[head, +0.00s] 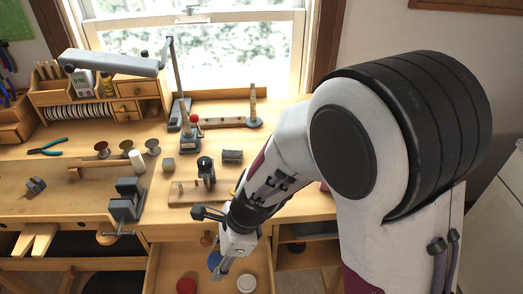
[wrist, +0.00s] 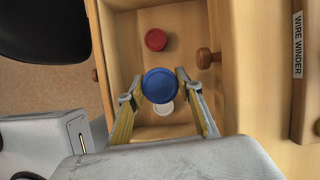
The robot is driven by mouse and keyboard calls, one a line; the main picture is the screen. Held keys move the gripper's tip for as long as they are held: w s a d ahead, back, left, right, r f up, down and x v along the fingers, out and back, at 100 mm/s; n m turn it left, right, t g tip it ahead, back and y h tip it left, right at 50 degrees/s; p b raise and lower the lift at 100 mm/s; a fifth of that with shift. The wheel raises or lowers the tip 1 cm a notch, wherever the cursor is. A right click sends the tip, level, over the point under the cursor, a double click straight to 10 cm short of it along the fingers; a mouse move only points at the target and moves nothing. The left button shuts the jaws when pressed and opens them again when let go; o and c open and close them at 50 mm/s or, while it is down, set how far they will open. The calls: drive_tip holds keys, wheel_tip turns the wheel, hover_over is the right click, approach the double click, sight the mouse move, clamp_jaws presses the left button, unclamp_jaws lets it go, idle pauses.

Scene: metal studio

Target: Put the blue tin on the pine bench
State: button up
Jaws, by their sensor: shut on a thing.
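The blue tin (head: 214,260) is between the fingertips of my gripper (head: 221,268), over the open drawer (head: 163,258). In the wrist view both fingers of my gripper (wrist: 160,88) press on the sides of the blue tin (wrist: 160,84). The tin looks larger than the others there and partly covers the white tin, so it appears raised above the drawer floor. In the head view the gripper hides part of the tin. The pine bench (head: 85,193) spreads above and behind the drawer.
A red tin (head: 186,285) and a white tin (head: 246,283) lie in the drawer. A vise (head: 126,203), pliers (head: 46,148), a lamp (head: 120,63) and several small tools stand on the bench. Bare wood shows left of the vise.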

drive_tip(key=w+d+r+m+t, duration=0.25)
drive_tip(key=d+r+m, duration=0.25)
drive_tip(key=d+r, duration=0.55)
drive_tip(key=w+m, duration=0.1)
drive_tip(key=w, duration=0.2)
drive_tip(key=w+d+r+m, duration=0.1)
drive_tip(key=w, duration=0.3)
drive_tip(key=w+d+r, duration=0.1)
drive_tip(key=w, duration=0.3)
drive_tip(key=shift+d+r+m+t+h, duration=0.25)
drive_tip(key=shift+m+h, duration=0.15)
drive_tip(key=w+d+r+m, duration=0.2)
drive_tip(key=w+r, duration=0.1)
drive_tip(key=w, duration=0.3)
drive_tip(key=w+d+r+m+t+h, duration=0.1)
drive_tip(key=w+d+r+m, duration=0.1)
drive_tip(key=w, duration=0.5)
drive_tip(key=shift+d+r, duration=0.45)
drive_tip(key=shift+d, duration=0.15)
drive_tip(key=shift+f, duration=3.15)
drive_tip(key=shift+f, duration=1.9)
drive_tip(key=shift+f, duration=0.1)
